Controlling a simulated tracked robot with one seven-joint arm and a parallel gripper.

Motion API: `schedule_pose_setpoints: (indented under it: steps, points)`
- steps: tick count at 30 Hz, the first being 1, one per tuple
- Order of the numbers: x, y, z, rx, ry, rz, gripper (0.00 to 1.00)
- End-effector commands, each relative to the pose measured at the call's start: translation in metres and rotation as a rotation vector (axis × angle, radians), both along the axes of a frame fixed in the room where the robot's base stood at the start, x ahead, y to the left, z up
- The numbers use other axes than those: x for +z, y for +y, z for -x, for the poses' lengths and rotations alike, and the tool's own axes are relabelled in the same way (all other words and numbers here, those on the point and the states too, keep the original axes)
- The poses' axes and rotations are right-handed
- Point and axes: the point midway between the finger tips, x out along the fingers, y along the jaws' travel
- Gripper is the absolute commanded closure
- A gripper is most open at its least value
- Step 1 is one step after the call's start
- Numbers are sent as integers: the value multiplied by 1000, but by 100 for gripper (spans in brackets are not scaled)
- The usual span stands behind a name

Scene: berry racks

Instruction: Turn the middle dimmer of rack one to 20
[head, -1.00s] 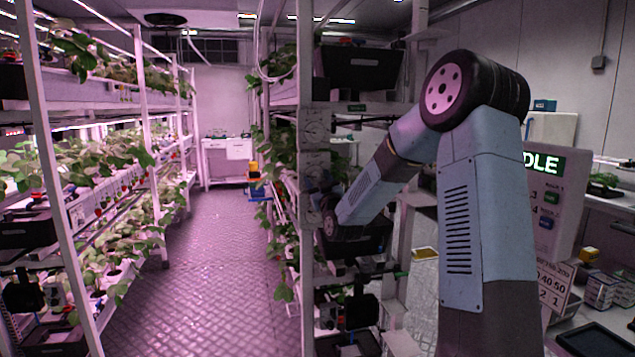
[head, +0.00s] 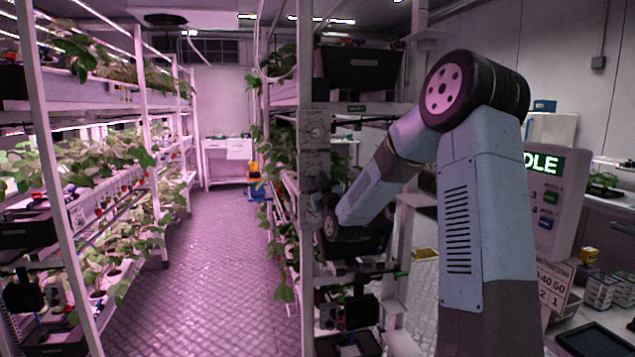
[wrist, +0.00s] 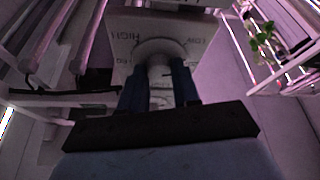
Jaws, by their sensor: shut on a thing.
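A column of pale dimmer plates runs down the front post of the right-hand rack. The pointer of the knob cannot be read.
The right rack holds a black crate (head: 361,69) above and green plants beside the post. A left rack (head: 140,120) with strawberry plants stands across the aisle (head: 220,260), whose floor is clear. A bench with boxes (head: 603,290) stands at the right.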

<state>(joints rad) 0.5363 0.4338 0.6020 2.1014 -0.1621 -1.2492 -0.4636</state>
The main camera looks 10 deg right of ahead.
Motion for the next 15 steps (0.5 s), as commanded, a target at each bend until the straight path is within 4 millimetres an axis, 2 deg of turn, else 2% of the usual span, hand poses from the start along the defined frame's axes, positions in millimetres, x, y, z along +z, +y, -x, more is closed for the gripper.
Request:
schedule_pose_setpoints:
  steps: [15]
  points:
    - [3,2,-1,-1,-6,-279,99]
